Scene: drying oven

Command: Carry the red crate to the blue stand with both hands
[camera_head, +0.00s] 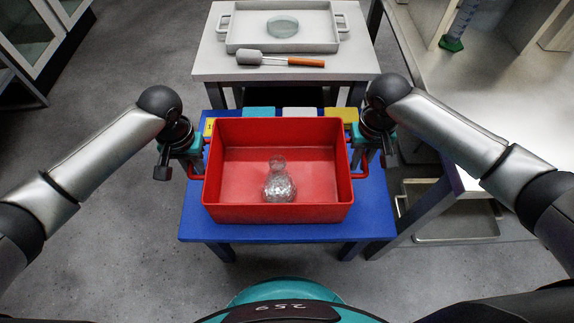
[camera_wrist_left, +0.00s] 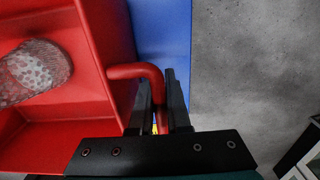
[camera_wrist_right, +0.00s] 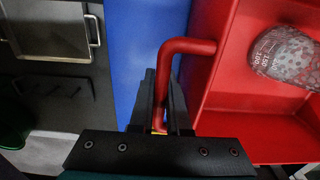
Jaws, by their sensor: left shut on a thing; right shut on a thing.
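The red crate (camera_head: 277,213) is over the blue stand (camera_head: 375,215) in the head view; I cannot tell whether it touches the stand's top. A clear glass flask (camera_head: 279,185) with pale contents is inside the crate. My left gripper (camera_head: 192,168) is shut on the crate's left handle, which shows as a red bar in the left wrist view (camera_wrist_left: 140,71). My right gripper (camera_head: 364,165) is shut on the right handle, a red bar in the right wrist view (camera_wrist_right: 185,46). Both fingertip pairs are partly hidden by the grippers' own bodies in the head view.
A grey table (camera_head: 212,66) behind the stand bears a tray (camera_head: 234,42) with a glass dish (camera_head: 282,27) and a brush-like tool with an orange handle (camera_head: 300,61). Coloured blocks (camera_head: 300,112) lie behind the crate. A bench stands on the right, with a tray (camera_head: 450,228) low beneath it.

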